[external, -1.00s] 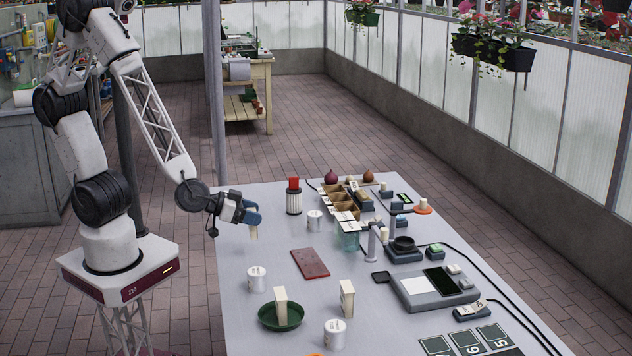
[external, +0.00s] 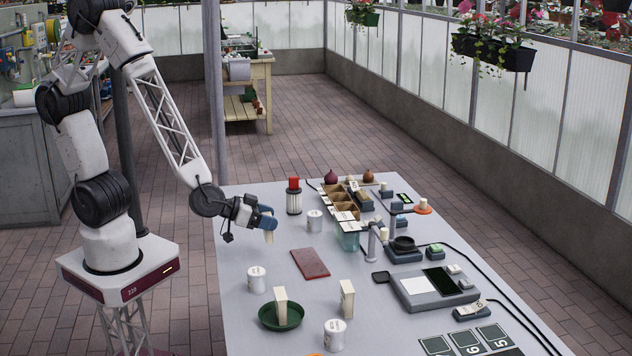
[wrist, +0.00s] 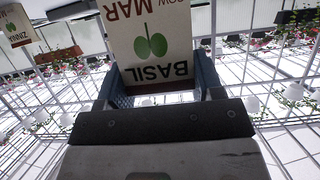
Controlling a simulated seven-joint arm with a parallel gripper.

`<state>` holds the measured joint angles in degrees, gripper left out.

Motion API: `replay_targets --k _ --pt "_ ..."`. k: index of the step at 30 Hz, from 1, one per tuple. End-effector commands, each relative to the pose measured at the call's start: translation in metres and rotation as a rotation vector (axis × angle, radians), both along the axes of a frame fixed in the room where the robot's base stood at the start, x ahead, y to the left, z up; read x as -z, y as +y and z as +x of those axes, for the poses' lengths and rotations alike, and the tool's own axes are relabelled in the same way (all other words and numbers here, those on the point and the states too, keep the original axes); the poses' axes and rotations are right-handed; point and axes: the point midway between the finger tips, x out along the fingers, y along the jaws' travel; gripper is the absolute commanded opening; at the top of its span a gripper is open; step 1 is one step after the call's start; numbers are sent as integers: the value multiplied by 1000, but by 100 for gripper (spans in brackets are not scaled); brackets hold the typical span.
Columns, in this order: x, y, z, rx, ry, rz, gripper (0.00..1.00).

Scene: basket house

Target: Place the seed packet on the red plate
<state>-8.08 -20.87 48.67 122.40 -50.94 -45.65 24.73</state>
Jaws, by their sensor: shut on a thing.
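My gripper (external: 266,220) is shut on a cream seed packet (external: 269,237), which hangs below the fingers above the left side of the table. In the wrist view the packet (wrist: 150,45) sits between the blue fingers and reads "BASIL", upside down, with a green leaf picture. The red plate (external: 310,263) is a flat dark-red rectangle on the table, to the right of and nearer the camera than my gripper. Its visible surface is bare.
A green dish (external: 270,318) holds an upright cream packet (external: 281,305). Another packet (external: 347,298) stands beside it. White cans (external: 257,279) stand around the plate. A red-topped cylinder (external: 293,196) is behind it, and a compartment box (external: 342,204) is behind right.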

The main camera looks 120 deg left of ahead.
Motion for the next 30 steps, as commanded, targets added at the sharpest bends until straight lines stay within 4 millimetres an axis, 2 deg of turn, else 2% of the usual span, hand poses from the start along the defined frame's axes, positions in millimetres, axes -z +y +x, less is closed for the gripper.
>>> replay_targets --k 6,16,21,30 --pt "4 12 39 0 1 0 39" --pt "9 29 91 0 -1 -1 39" --pt "10 33 104 0 -1 0 39" --pt "10 33 106 1 0 0 39"
